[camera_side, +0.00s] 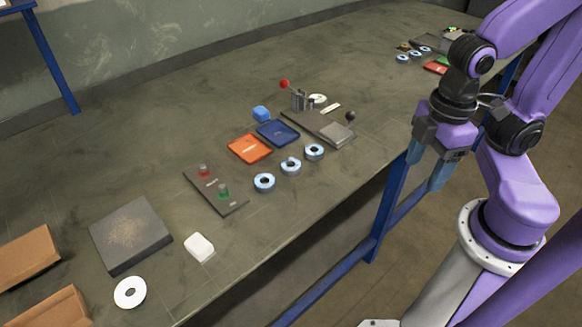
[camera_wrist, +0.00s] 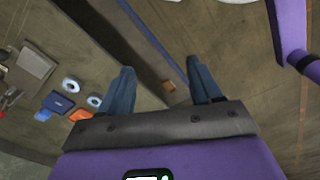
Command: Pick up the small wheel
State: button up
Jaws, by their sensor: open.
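Several light-blue ring-shaped wheels lie on the table in the side view: a left one (camera_side: 264,189), a middle one (camera_side: 283,168) and a right one (camera_side: 313,158). A flat white disc (camera_side: 121,299) with a centre hole lies near the front left. Another pale disc (camera_side: 321,97) is by the lever fixture. I cannot tell which one is the small wheel. My gripper (camera_side: 427,170) is open and empty, off the table's front edge, right of and apart from the rings. In the wrist view, its fingers (camera_wrist: 160,66) are spread, with two rings to their left.
The dark lever fixture (camera_side: 316,124), blue tray (camera_side: 278,132) and orange tray (camera_side: 249,149) stand behind the rings. A button panel (camera_side: 213,184), dark slab (camera_side: 130,236), white block (camera_side: 199,247) and cardboard boxes (camera_side: 28,257) are to the left.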

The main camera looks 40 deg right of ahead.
jog(key=shift+o, duration=0.3)
jog(key=o, duration=0.4)
jog(key=w+a+r+n+h, duration=0.15)
jog(key=w+a, duration=0.25)
jog(key=w, duration=0.4)
jog(key=w+a+n, duration=0.3)
jog(key=w+a, duration=0.1)
jog(key=w, duration=0.3)
jog(key=n+h, duration=0.2)
jog(key=n, duration=0.1)
send_over(290, 161)
jog(key=s+a, duration=0.1)
jog(key=a, duration=0.2)
jog(key=f, duration=1.3)
jog(key=shift+s+f, duration=0.15)
jog(key=shift+s, duration=0.05)
jog(key=shift+d+x, duration=0.1)
jog(key=shift+x, duration=1.25)
jog(key=shift+d+x, duration=0.15)
jog(key=shift+x, duration=1.15)
